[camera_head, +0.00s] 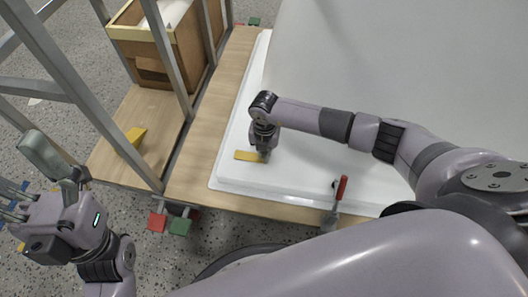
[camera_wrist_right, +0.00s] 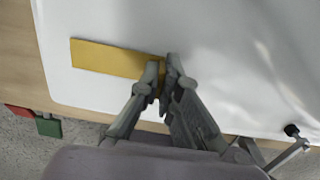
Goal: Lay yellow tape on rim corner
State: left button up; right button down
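A flat yellow tape strip (camera_head: 247,155) is at the near left rim corner of the white tub shell (camera_head: 228,172). It also shows in the right wrist view (camera_wrist_right: 105,58), running left from my fingertips. My right gripper (camera_head: 265,155) points down at the strip's right end. In the right wrist view its fingertips (camera_wrist_right: 162,68) are close together with the strip's end between them; whether the strip touches the rim is unclear. My left gripper (camera_head: 28,182) is open and empty, off to the left above the floor.
A clamp with a red handle (camera_head: 341,188) stands on the near rim. A yellow piece (camera_head: 130,138) lies on the wooden board at left. A wooden box (camera_head: 150,68) stands behind grey metal posts (camera_head: 168,62). The near rim between strip and clamp is clear.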

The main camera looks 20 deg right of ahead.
jog(key=shift+f, duration=0.1)
jog(key=c, duration=1.7)
grip_release()
jog(key=shift+o, duration=0.3)
jog(key=o, duration=0.4)
